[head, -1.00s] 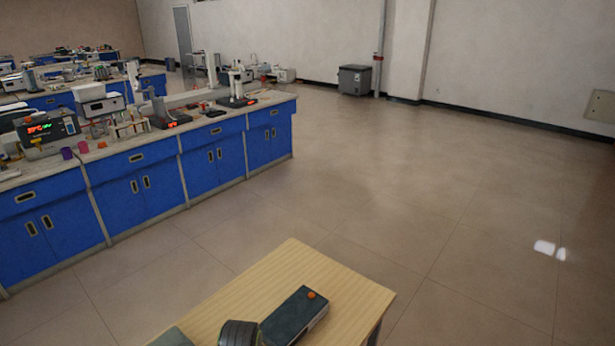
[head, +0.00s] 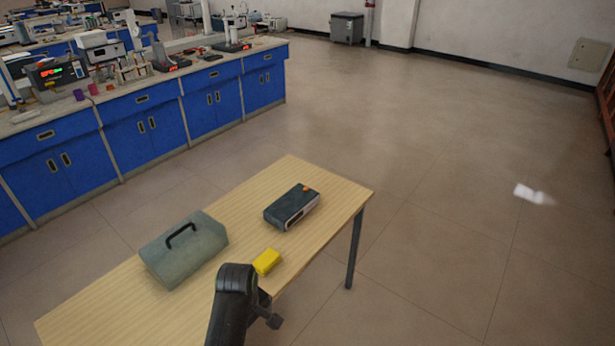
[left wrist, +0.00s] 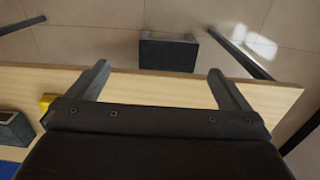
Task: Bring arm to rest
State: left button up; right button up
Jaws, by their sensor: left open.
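My left arm (head: 232,305), black, rises at the bottom of the head view in front of the table; its fingers cannot be made out clearly there. In the left wrist view my left gripper (left wrist: 158,70) is open, its two fingers spread apart with nothing between them. The fingers appear over the table's near edge, with floor beyond. My right gripper is in neither view.
The wooden table (head: 110,310) holds a grey toolbox (head: 185,252) with a black handle, a dark device (head: 290,208) with an orange button, and a yellow block (head: 266,261) close to my arm. Blue lab benches (head: 135,130) stand left.

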pick_arm(q)
jog(key=s+a+f+m+b, duration=0.1)
jog(key=s+a+f+m, duration=0.2)
jog(key=f, duration=0.6)
jog(key=s+a+f, duration=0.2)
jog(key=s+f, duration=0.4)
jog(key=f, duration=0.2)
jog(key=s+a+f+m+b, duration=0.1)
jog(key=s+a+f+m, duration=0.2)
jog(key=f, duration=0.6)
jog(key=s+a+f+m, duration=0.1)
jog(key=s+a+f, duration=0.2)
jog(key=s, duration=0.5)
jog(key=s+a+f+m+b, duration=0.1)
jog(key=s+a+f, duration=0.2)
jog(key=s, duration=0.6)
jog(key=s+a+f+m+t+y+b, duration=0.1)
jog(key=s+a+f, duration=0.2)
jog(key=s+f, duration=0.3)
jog(key=s, duration=0.3)
jog(key=shift+s+f+m, duration=0.25)
jog(key=shift+m, duration=0.15)
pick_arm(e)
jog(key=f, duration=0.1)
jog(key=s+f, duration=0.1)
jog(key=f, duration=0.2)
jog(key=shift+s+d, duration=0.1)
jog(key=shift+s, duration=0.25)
pick_arm(q)
jog(key=shift+a, duration=0.1)
